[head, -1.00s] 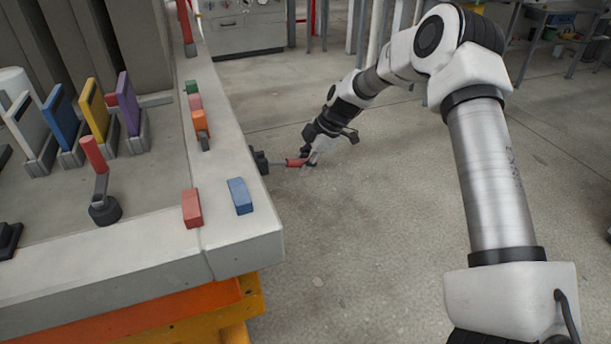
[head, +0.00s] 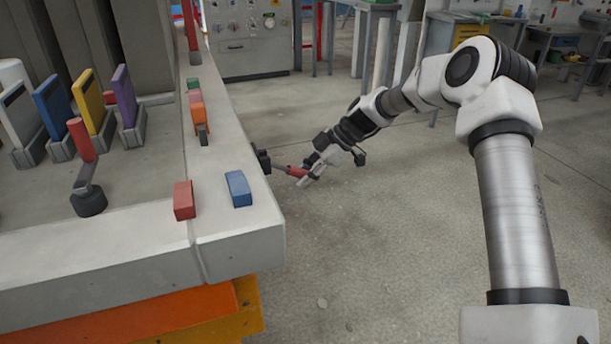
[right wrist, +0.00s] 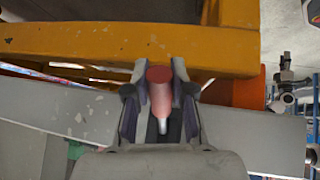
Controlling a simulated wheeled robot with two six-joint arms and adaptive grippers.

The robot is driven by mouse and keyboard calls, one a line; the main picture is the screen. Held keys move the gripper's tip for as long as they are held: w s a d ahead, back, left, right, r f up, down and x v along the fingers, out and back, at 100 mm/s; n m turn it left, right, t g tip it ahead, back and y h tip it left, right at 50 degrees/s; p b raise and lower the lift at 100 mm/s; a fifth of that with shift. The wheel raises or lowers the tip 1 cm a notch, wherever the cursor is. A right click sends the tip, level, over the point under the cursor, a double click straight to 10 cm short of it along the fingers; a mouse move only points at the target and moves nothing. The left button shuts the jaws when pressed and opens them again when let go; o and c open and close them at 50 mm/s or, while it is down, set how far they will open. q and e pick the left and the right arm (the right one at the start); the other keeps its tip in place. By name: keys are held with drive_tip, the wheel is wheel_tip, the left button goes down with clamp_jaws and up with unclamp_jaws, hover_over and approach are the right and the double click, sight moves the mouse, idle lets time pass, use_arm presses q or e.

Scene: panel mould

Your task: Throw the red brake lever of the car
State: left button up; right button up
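The red brake lever (head: 294,171) sticks out from the side of the car (head: 240,258), on a dark mount (head: 262,160). It points right and slightly down in the head view. My right gripper (head: 306,173) is at its outer end. In the right wrist view the red handle (right wrist: 160,88) lies between the two fingers of my right gripper (right wrist: 160,80), which appear closed against its sides. My left gripper is not in view.
Another red-handled lever (head: 82,140) stands on the car's top, near several coloured plates (head: 92,105). Small red (head: 184,200) and blue (head: 238,189) blocks lie near the edge. Yellow framework (right wrist: 100,45) is close to the gripper.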

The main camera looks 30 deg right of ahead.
drive_tip(key=o, duration=0.4)
drive_tip(key=shift+f, duration=0.15)
drive_tip(key=v, duration=1.2)
